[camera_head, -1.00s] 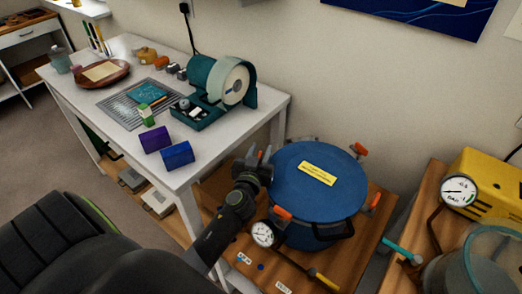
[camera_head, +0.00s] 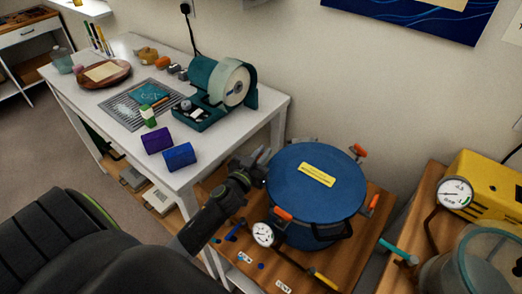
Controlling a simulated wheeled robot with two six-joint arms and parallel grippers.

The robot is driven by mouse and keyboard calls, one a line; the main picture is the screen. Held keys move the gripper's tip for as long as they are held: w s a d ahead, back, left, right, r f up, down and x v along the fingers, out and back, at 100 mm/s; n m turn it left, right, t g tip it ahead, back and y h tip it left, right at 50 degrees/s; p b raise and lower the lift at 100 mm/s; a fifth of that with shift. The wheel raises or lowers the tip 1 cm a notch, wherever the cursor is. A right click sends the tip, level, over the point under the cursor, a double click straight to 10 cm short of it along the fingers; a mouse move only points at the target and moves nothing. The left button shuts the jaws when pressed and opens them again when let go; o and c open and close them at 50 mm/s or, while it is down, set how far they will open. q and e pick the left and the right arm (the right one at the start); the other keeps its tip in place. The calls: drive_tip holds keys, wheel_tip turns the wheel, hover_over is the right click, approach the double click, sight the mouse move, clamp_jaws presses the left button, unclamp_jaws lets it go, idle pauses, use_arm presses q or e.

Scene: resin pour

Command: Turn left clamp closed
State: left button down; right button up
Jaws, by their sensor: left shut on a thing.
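The pressure pot with a round blue lid (camera_head: 314,186) and a yellow label stands on a wooden bench. Orange-handled clamps show at its back right (camera_head: 359,151), right (camera_head: 374,202) and front left (camera_head: 283,214). My left gripper (camera_head: 259,165) is at the lid's left rim, shut on the left clamp. The gripper hides most of that clamp, so I cannot tell how far it is turned. My right gripper is not in view.
A pressure gauge (camera_head: 263,234) and a yellow-handled valve (camera_head: 325,281) sit in front of the pot. A white table (camera_head: 92,115) with tools stands at left. A yellow compressor (camera_head: 488,190) and a clear chamber (camera_head: 480,262) are at right.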

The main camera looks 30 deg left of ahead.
use_arm(q)
drive_tip(key=m+h+p, duration=0.1)
drive_tip(key=h+p, duration=0.1)
drive_tip(key=m+h+p, duration=0.1)
drive_tip(key=h+p, duration=0.1)
drive_tip(key=m+h+p, duration=0.1)
drive_tip(key=h+p, duration=0.1)
drive_tip(key=p, duration=0.1)
drive_tip(key=shift+d+r+m+g, duration=0.25)
drive_tip(key=shift+r+m+g, duration=0.05)
drive_tip(key=shift+r+m, duration=0.1)
drive_tip(key=shift+f+m+h+p, duration=0.15)
drive_tip(key=shift+m+h+p, duration=0.15)
drive_tip(key=shift+m+h, duration=0.25)
drive_tip(key=shift+d+f+m+g+h, duration=0.15)
drive_tip(key=shift+m+g+h, duration=0.65)
drive_tip(key=shift+h, duration=0.35)
drive_tip(key=m+g+h, duration=0.1)
drive_tip(key=m+g+h+b, duration=0.1)
drive_tip(key=h, duration=0.1)
drive_tip(key=shift+s+d+f, duration=0.1)
drive_tip(key=shift+d+f, duration=0.05)
drive_tip(key=shift+d, duration=0.05)
drive_tip(key=shift+s+d+m+g+h+b, duration=0.1)
drive_tip(key=shift+m+g+h+b, duration=0.75)
drive_tip(key=shift+m+g+h, duration=0.2)
drive_tip(key=c, duration=1.5)
unclamp_jaws()
